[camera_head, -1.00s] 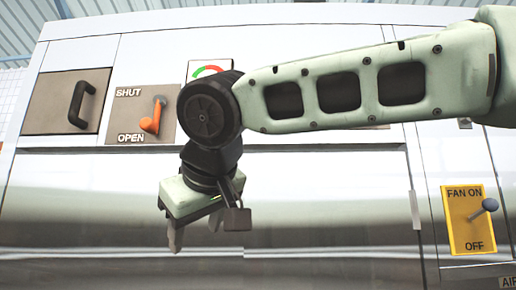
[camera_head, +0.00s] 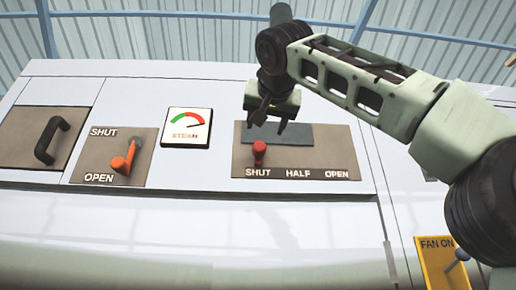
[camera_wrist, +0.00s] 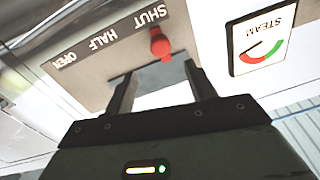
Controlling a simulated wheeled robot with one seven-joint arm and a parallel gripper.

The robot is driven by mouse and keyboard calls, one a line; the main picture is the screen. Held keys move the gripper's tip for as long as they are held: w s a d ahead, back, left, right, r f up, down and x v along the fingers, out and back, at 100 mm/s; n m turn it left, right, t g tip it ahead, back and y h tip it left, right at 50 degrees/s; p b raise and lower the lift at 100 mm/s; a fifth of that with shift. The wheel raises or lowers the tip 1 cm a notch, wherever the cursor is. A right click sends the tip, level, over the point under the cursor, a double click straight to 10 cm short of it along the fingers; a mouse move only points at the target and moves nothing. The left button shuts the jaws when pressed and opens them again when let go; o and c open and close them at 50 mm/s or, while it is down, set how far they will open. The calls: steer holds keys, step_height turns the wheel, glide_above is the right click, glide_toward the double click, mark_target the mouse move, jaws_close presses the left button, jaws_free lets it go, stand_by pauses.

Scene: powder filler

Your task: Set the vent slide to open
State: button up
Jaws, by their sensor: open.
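The slide's red knob (camera_head: 259,152) stands at the left end of a grey panel (camera_head: 315,160), above the word SHUT; HALF and OPEN are printed to its right. My gripper (camera_head: 268,122) is open and empty, just above the knob in the head view, pointing down. In the wrist view the knob (camera_wrist: 160,44) shows beyond the fingertips of my gripper (camera_wrist: 160,72), roughly between them and apart from both. The panel's lettering is upside down there. A darker grey plate (camera_head: 300,133) lies on the panel's upper part, partly behind my fingers.
Left of the panel are a STEAM gauge (camera_head: 187,128), an orange lever (camera_head: 124,160) between SHUT and OPEN marks, and a black handle (camera_head: 50,140). A yellow FAN ON switch plate (camera_head: 437,265) is at lower right. The space right of the knob along the panel is clear.

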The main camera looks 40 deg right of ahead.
mark_target(260, 145)
steer(key=p+x, duration=0.4)
steer(key=x, duration=0.7)
steer(key=shift+w+d+r+p, duration=0.1)
steer(key=shift+r+p, duration=0.1)
steer(key=shift+p, duration=0.15)
steer(key=shift+w+d+f, duration=0.15)
steer(key=shift+w+d, duration=0.15)
steer(key=shift+w, duration=0.25)
jaws_close()
